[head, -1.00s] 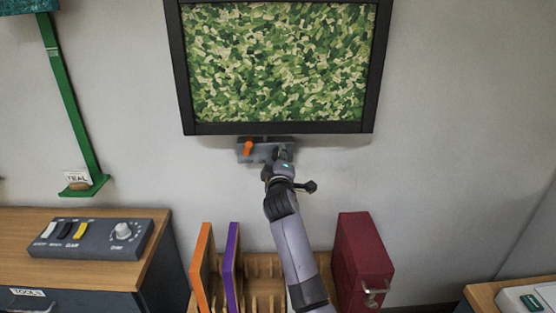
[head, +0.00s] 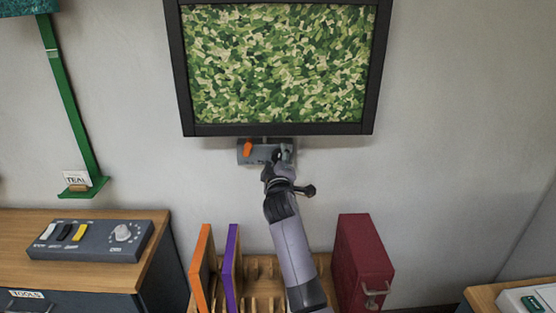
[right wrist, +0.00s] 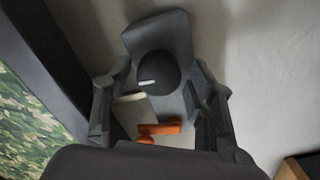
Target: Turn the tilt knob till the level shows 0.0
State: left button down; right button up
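The tilt knob (right wrist: 165,74) is a dark round knob with a short white mark. It sits on a grey bracket (right wrist: 155,32), which shows below the framed picture (head: 278,130) in the head view (head: 243,156). An orange lever (right wrist: 160,129) is on the same bracket, left of my gripper in the head view. My right gripper (right wrist: 160,75) is open, with one finger on each side of the knob; I cannot tell whether they touch it. It hides part of the bracket in the head view. I see no readable level number. My left gripper is out of view.
Below stand a wooden rack (head: 264,268) with orange (head: 201,268) and purple (head: 231,265) panels and a dark red box (head: 362,255). A switch panel (head: 90,240) lies on the left cabinet. The wall right of the picture is clear.

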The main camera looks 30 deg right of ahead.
jog(key=shift+r, duration=0.1)
jog(key=v, duration=1.2)
jog(key=shift+a, duration=0.1)
